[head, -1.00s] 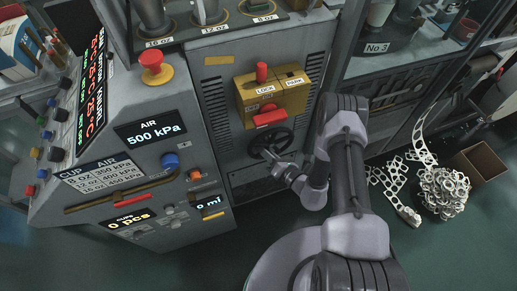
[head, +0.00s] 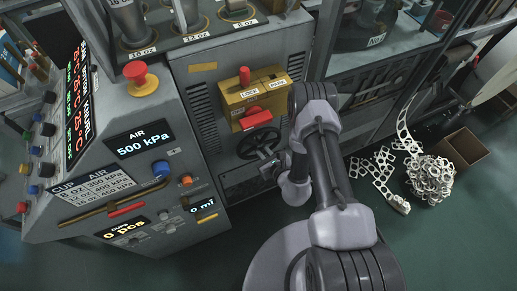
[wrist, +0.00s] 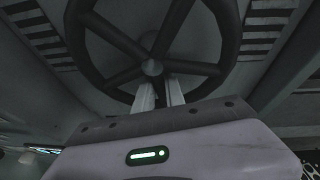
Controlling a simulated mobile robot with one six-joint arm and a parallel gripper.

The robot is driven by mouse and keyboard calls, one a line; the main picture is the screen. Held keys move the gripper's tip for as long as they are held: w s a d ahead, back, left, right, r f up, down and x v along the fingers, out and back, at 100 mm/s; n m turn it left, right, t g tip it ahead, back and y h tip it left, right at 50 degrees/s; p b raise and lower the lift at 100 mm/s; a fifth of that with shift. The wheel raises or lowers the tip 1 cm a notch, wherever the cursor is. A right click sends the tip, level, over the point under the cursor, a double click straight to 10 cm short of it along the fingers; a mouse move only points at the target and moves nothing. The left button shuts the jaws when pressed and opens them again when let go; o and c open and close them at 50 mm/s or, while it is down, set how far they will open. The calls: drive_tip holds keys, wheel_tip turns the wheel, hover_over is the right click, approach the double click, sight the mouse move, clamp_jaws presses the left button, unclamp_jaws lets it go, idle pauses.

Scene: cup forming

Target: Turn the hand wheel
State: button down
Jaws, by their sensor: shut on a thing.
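The hand wheel (head: 258,142) is dark and spoked, low on the front of the grey machine, just below a yellow lock box. It fills the upper part of the wrist view (wrist: 152,68), with its hub and several spokes showing. My gripper (head: 266,154) is at the wheel's lower part. In the wrist view my gripper's two pale fingers (wrist: 161,94) are shut on the wheel below the hub. The exact contact is partly hidden by the fingers and the dark housing.
The yellow box (head: 253,98) above has a red lever and red handle. A grey control console (head: 130,170) stands to the left. Right of my arm, a pile of white ring scraps (head: 430,178) and an open carton (head: 462,150) are on the green floor.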

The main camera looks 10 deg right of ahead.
drive_tip(key=shift+w+d+r+n+h, duration=0.15)
drive_tip(key=shift+d+n+h, duration=0.2)
drive_tip(key=shift+n, duration=0.35)
drive_tip(key=c, duration=1.7)
unclamp_jaws()
